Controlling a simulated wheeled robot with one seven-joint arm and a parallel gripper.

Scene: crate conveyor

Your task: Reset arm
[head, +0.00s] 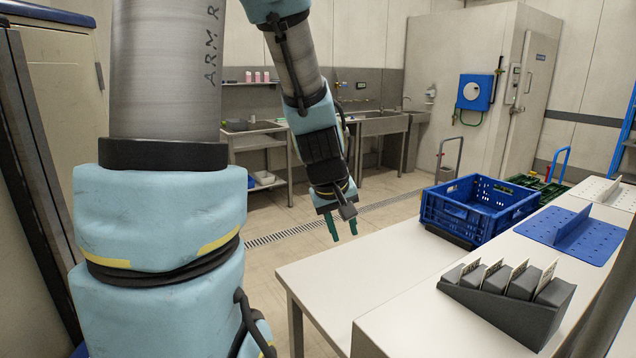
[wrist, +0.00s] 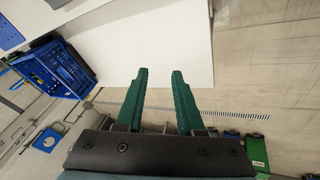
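My arm reaches up and over from the left in the head view, and my gripper (head: 342,228) hangs with its green fingers pointing down, beyond the far left corner of the white table (head: 345,265). In the wrist view the two green fingers of my gripper (wrist: 158,75) stand apart with nothing between them. The gripper is open and empty, above the table's edge in that view, touching nothing that I can see.
A blue crate (head: 478,207) stands at the table's far end; it also shows in the wrist view (wrist: 60,68). A dark grey holder (head: 505,305) with several cards and a blue perforated mat (head: 595,235) lie on the right counter. Open floor lies behind my gripper.

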